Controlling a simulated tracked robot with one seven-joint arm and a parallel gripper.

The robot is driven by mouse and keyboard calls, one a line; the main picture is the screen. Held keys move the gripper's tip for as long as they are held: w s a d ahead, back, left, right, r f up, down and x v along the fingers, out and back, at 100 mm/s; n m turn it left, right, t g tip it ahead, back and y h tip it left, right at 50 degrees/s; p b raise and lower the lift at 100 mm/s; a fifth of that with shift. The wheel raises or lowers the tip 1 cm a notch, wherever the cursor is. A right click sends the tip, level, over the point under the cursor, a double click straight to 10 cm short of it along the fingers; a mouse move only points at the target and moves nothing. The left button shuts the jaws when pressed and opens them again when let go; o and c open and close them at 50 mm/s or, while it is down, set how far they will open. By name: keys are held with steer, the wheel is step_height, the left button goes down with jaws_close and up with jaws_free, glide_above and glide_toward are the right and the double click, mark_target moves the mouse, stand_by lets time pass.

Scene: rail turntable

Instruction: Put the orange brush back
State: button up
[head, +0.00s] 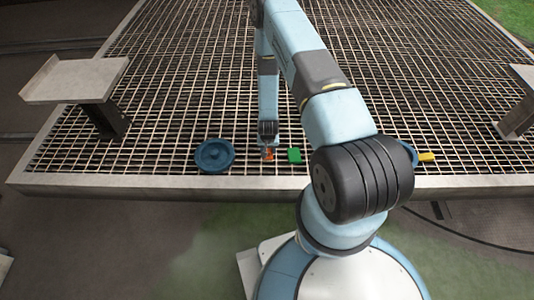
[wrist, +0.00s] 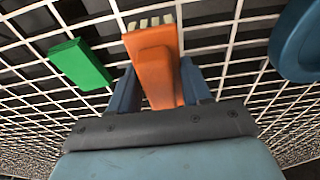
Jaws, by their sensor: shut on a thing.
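The orange brush (wrist: 155,62) is between the two blue fingers of my gripper (wrist: 158,88) in the wrist view, with its pale bristles pointing away from the palm. My gripper is shut on it. In the head view the brush (head: 269,153) shows small below my gripper (head: 268,146), close above or at the grating; I cannot tell whether it touches the grating. A green block-like thing (head: 294,155) lies just to the right of it in the head view, and it also shows at the left in the wrist view (wrist: 80,64).
A blue round dish (head: 214,155) lies on the grating (head: 170,120) to the left. A yellow piece (head: 427,156) beside another blue thing is partly hidden behind my arm. A raised plate (head: 75,80) stands at the left, another (head: 524,77) at the right edge. The grating's front rim (head: 130,186) is close.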

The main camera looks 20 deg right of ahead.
steer(key=shift+w+a+f, duration=0.1)
steer(key=shift+w+f, duration=0.35)
steer(key=shift+f, duration=1.6)
steer(key=o, duration=0.9)
steer(key=shift+o, duration=0.2)
steer(key=shift+r, duration=0.1)
